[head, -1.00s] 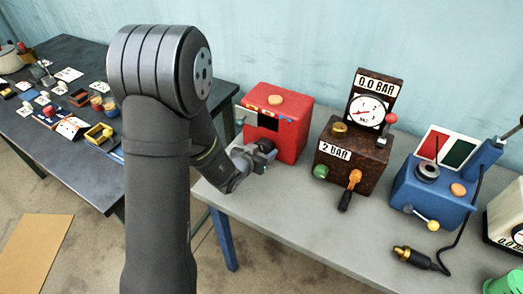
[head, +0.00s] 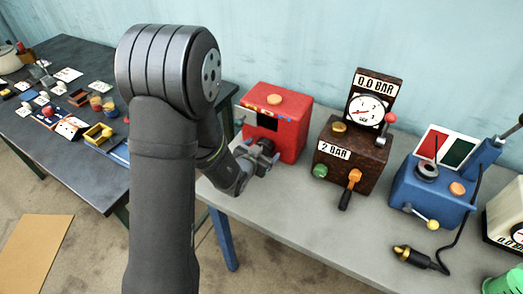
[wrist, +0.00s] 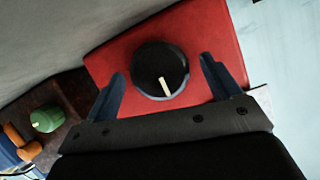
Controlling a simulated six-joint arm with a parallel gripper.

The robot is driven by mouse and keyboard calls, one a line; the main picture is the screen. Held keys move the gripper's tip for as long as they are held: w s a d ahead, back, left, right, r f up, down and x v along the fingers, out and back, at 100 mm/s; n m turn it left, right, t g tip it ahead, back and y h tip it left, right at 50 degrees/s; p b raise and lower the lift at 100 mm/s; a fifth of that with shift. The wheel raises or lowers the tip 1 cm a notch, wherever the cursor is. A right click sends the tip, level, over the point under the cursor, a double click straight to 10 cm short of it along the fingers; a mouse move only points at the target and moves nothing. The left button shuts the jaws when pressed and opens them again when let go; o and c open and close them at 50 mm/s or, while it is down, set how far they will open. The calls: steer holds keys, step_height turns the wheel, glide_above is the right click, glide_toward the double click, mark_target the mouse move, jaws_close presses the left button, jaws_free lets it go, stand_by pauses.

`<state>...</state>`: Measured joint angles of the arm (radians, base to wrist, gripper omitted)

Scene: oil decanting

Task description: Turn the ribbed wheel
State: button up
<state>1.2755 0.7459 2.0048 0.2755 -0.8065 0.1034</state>
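A dark round knob (wrist: 160,66) with a pale pointer line is on a red box (wrist: 215,32) in the wrist view. I take it for the ribbed wheel, though its ribs cannot be made out. The pointer line points down and slightly right in that view. My gripper (wrist: 162,70) is open, with one blue finger on each side of the knob and a visible gap to both. In the head view the red box (head: 291,122) stands at the left of the grey bench, with my gripper (head: 268,156) at its front. The knob is hidden there.
A blue box (head: 430,192) stands farther right. A dark table (head: 50,165) with small items is at the left.

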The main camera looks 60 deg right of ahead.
steer(key=v, duration=1.7)
steer(key=shift+a, duration=0.2)
steer(key=shift+d, duration=0.15)
steer(key=x, duration=1.7)
steer(key=shift+d, duration=0.1)
